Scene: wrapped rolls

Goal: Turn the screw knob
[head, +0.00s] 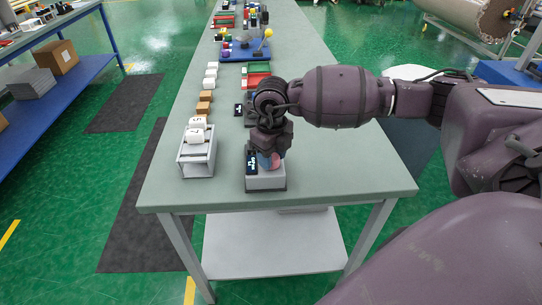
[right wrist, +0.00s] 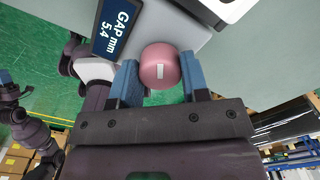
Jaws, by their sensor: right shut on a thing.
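The screw knob (right wrist: 160,66) is a round pinkish-red knob with a small white mark, on a light grey gauge unit (head: 265,182). A dark display (right wrist: 117,30) on the unit reads GAP mm 5.4. My right gripper (right wrist: 159,64) has its two blue fingers on either side of the knob and is shut on it. In the head view the knob (head: 275,163) is partly hidden under the right gripper (head: 268,154), which reaches down from above. My left gripper is not clearly in view.
The unit stands near the front end of a long grey-green table (head: 340,165). To its left a white rack (head: 197,152) holds white rolls. Brown blocks (head: 204,103), a red-green tray (head: 257,78) and other items stand farther back. The table right of the unit is clear.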

